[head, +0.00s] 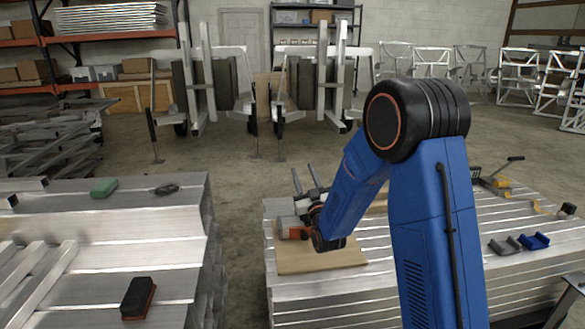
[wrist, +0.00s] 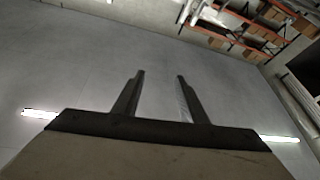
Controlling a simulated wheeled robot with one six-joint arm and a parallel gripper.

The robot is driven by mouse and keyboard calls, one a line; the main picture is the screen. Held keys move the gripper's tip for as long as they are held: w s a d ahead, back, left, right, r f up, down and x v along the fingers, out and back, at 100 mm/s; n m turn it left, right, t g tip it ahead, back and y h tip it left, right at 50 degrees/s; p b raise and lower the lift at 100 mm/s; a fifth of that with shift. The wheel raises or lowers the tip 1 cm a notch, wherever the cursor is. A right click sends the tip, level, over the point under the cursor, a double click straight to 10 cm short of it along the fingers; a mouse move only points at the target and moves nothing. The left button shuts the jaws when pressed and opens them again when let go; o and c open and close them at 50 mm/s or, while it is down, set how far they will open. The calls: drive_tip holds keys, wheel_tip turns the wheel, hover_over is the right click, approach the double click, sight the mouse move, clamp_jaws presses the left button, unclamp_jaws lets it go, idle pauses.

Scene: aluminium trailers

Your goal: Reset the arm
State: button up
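My gripper (head: 303,171) is above the right stack of aluminium beams (head: 300,290), with its two fingers pointing up. In the wrist view, my gripper (wrist: 161,75) shows its two dark fingers apart with nothing between them. The ceiling fills the background there. My blue arm is bent, with its forearm sloping down to the left. The wrist hangs over a tan board (head: 325,262) on the stack. Part of the stack is hidden behind my arm.
A left stack (head: 120,218) bears a green block (head: 103,188) and a black-and-red brush (head: 138,297). A floor gap separates the stacks. Blue (head: 535,241) and grey (head: 505,247) clamp-like pieces and a yellow tool (head: 497,183) lie right of my arm. Metal trailer frames stand behind.

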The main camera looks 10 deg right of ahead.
drive_tip(key=s+d+r+m+g+h, duration=0.15)
drive_tip(key=s+d+g, duration=0.25)
drive_tip(key=s, duration=0.4)
drive_tip(key=s+d+r+m+g+h, duration=0.1)
drive_tip(key=s+d+r+g, duration=0.1)
drive_tip(key=s+d+g, duration=0.45)
drive_tip(key=s+d+f+g, duration=0.1)
drive_tip(key=s+f+g, duration=0.2)
drive_tip(key=s, duration=1.5)
drive_tip(key=s+d+f+m+g+h, duration=0.1)
drive_tip(key=s+f+g, duration=0.2)
drive_tip(key=s, duration=1.5)
drive_tip(key=shift+s+g, duration=0.35)
drive_tip(key=shift+g, duration=0.2)
drive_tip(key=shift+m, duration=0.25)
